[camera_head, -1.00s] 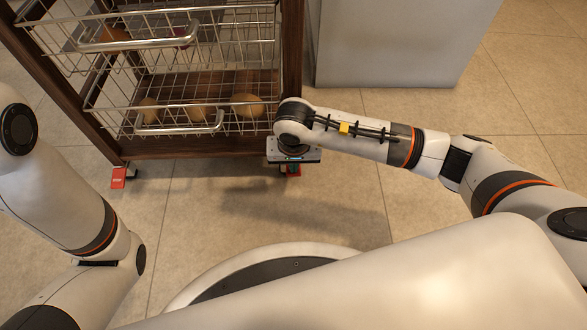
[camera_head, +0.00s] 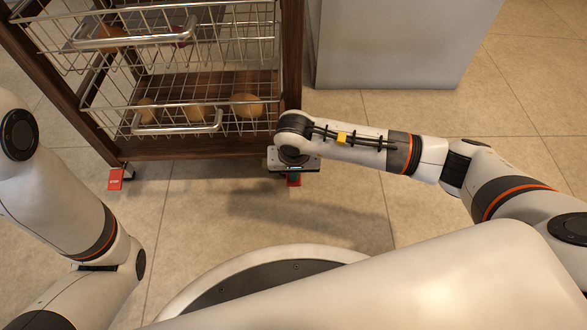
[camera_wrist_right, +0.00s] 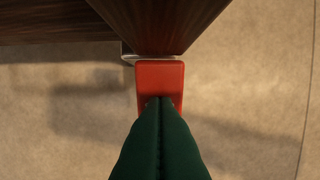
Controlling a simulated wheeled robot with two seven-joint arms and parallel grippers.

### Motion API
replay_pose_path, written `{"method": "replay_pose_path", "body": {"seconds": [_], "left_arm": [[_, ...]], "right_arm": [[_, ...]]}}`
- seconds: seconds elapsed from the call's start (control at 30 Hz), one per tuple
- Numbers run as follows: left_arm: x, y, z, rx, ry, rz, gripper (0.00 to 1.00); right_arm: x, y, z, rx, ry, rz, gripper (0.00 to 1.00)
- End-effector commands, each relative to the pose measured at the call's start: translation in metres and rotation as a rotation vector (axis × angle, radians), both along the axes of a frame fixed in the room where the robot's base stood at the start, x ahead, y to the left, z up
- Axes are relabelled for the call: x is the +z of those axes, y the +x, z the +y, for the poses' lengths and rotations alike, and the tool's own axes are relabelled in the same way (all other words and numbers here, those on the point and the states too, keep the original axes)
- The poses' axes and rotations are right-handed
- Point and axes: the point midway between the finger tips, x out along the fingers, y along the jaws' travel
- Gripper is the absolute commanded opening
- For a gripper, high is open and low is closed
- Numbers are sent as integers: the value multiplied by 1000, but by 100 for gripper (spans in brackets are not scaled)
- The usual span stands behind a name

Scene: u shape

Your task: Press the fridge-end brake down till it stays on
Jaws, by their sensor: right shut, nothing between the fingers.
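The brake at the trolley's right end is a red pedal (camera_head: 294,183) low at the corner post, on the side of the pale grey block. In the head view my right gripper (camera_head: 293,176) is right above it and hides most of it. In the right wrist view the red pedal (camera_wrist_right: 160,76) points towards me below the dark wooden post. The dark green fingertips (camera_wrist_right: 160,101) are shut, empty, and overlap its near end; they look in contact, but how far the pedal is down cannot be told. My left gripper is out of view.
The wooden trolley (camera_head: 205,148) has wire baskets holding several round brown items. A second red brake pedal (camera_head: 115,179) sits at its left corner. A pale grey block (camera_head: 395,45), perhaps the fridge, stands behind at right. The tiled floor in front is clear.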

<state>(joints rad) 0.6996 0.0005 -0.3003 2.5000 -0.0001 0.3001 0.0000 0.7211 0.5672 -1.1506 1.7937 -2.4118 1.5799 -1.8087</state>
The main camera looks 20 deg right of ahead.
Motion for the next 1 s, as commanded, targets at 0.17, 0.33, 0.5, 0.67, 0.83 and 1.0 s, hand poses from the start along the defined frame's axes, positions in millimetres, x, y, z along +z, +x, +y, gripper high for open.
{"method": "replay_pose_path", "body": {"seconds": [0.17, 0.33, 0.5, 0.67, 0.83, 1.0], "left_arm": [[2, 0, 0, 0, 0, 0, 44], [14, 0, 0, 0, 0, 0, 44], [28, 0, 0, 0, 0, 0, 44], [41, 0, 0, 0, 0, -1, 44], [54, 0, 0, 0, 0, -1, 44], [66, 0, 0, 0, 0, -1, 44]], "right_arm": [[3, 0, 0, 0, 1, 0, 0], [17, 0, 0, 1, 1, -1, 0], [35, 0, 0, 0, 1, -1, 0], [51, 0, 0, 0, 1, -1, 0], [68, 0, 0, 0, 1, 0, 0], [85, 1, 0, 0, 0, -2, 0]]}}
